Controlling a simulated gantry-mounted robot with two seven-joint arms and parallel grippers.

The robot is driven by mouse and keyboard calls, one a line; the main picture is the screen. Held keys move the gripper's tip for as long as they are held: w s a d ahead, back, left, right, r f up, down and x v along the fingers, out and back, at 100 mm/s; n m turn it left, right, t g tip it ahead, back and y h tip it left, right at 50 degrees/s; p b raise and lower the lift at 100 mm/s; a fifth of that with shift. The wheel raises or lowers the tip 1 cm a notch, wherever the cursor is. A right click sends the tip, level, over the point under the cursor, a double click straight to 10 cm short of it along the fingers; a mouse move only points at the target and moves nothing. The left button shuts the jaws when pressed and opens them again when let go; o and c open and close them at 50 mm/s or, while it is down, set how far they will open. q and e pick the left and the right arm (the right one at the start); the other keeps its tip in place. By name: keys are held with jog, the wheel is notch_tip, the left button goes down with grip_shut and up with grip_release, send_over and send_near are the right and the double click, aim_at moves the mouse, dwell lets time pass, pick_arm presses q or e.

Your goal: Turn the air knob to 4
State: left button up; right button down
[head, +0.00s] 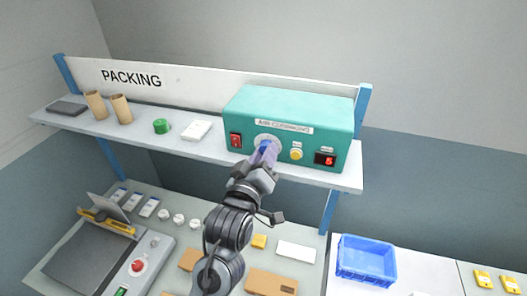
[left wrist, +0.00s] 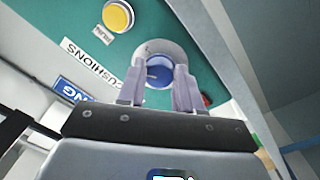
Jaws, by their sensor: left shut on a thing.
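The teal air cushions box (head: 291,117) stands on the shelf, with its front facing me. Its blue air knob (left wrist: 158,74) sits on a pale round dial (left wrist: 176,50) in the left wrist view. My left gripper (head: 264,152) is at the knob, its two fingers shut on it from either side. In the head view the fingers hide most of the knob and part of the dial (head: 262,139). The red display (head: 325,160) at the right of the box reads 5. A yellow button (head: 296,154) and a red switch (head: 235,140) flank the dial. My right gripper is not in view.
The shelf (head: 200,146) also holds cardboard tubes (head: 121,108), a green tape roll (head: 161,126) and a white stack (head: 196,130). Below are a sealer (head: 104,250), small boxes (head: 272,281) and a blue crate (head: 366,259). A blue post (head: 327,211) stands right of my arm.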

pick_arm(q)
jog(key=shift+n, duration=0.5)
jog(key=o, duration=1)
jog(key=shift+o, duration=0.2)
jog(key=b+v, duration=0.2)
jog(key=v, duration=0.8)
jog(key=shift+s, duration=0.45)
jog(key=shift+f, duration=0.1)
